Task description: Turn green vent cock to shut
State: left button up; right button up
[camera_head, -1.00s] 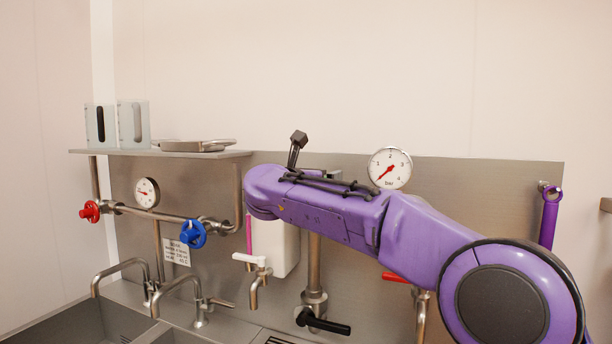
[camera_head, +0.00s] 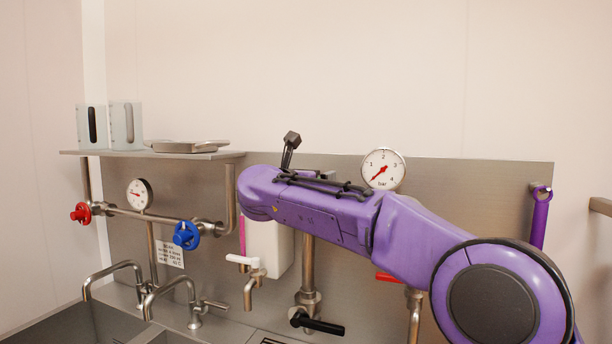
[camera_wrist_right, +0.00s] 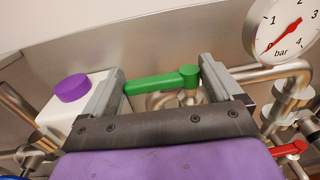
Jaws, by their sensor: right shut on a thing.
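The green vent cock handle (camera_wrist_right: 160,84) lies roughly level across the right wrist view, its right end on a metal valve stem (camera_wrist_right: 187,97). My right gripper (camera_wrist_right: 162,76) is shut on the green handle, with one finger at its left end and the other at its hub. In the head view, my purple right arm hides the green cock and the right gripper. My left gripper is not in view.
A pressure gauge (camera_head: 383,169) is close by on the steel panel, also in the right wrist view (camera_wrist_right: 284,28). A purple-capped white container (camera_wrist_right: 70,98) stands left of the gripper. A red lever (camera_wrist_right: 290,148) is at lower right. Red (camera_head: 81,213) and blue (camera_head: 187,235) handwheels are farther left.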

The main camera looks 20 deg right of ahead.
jog(key=o, duration=1.1)
jog(key=shift+s+d+r, duration=0.1)
jog(key=shift+d+r, duration=0.3)
jog(key=shift+r, duration=0.25)
jog(key=shift+o, duration=0.3)
jog(key=shift+w+d+f, duration=0.65)
jog(key=shift+w+f, duration=0.15)
jog(key=shift+w, duration=0.2)
jog(key=shift+s+a, duration=0.2)
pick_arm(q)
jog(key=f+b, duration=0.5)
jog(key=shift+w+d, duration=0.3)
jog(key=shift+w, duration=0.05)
pick_arm(e)
jog(key=v, duration=1)
jog(key=shift+a, duration=0.1)
